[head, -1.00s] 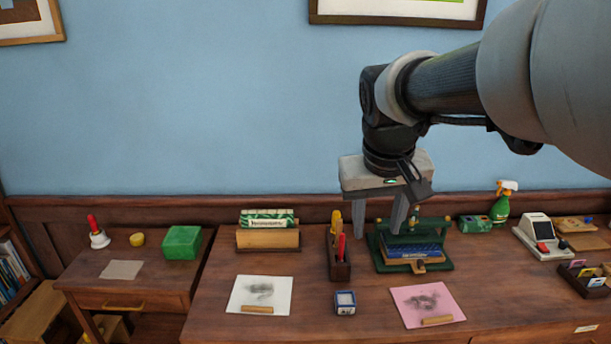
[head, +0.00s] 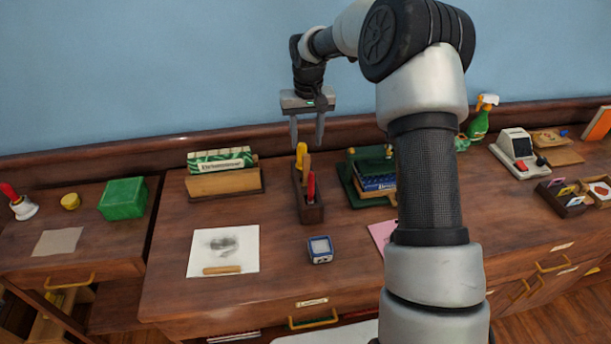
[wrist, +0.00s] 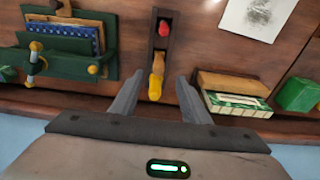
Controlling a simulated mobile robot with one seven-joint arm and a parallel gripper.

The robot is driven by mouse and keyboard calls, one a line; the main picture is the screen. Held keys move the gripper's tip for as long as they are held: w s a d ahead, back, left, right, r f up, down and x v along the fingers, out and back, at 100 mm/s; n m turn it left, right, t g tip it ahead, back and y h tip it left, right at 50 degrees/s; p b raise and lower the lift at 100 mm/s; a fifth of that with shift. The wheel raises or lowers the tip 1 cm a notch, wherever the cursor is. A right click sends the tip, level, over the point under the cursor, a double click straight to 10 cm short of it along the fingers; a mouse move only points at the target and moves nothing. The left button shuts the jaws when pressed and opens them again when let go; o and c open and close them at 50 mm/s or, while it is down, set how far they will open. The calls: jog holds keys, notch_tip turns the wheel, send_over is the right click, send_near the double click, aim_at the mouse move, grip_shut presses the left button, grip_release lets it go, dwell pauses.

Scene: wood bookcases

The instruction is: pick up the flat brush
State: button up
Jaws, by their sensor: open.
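A dark wooden holder (head: 311,211) stands on the desk with upright tools in it. They are a yellow-handled one (head: 301,151), a tan wooden one (head: 306,168) and a red-handled one (head: 311,186). I cannot tell for certain which is the flat brush. My gripper (head: 306,144) points down, open and empty, above the back end of the holder. In the wrist view, the yellow top (wrist: 155,88) shows between the spread fingers, with the tan piece (wrist: 158,62) just beyond and the red top (wrist: 163,28) farther off. The tools' lower parts are hidden in the holder.
A green book press (head: 354,186) stands close right of the holder, partly behind my arm. A wooden card rack (head: 225,184) stands to the left. A blue-and-white box (head: 320,250) and a sketch sheet (head: 222,248) lie in front. The wall rises behind.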

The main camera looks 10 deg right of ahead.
jog(key=p, duration=0.1)
send_over(306, 183)
jog(key=f, duration=0.8)
jog(key=w+f, duration=0.1)
jog(key=f, duration=0.3)
jog(key=shift+d, duration=0.1)
jog(key=shift+s, duration=0.1)
grip_shut()
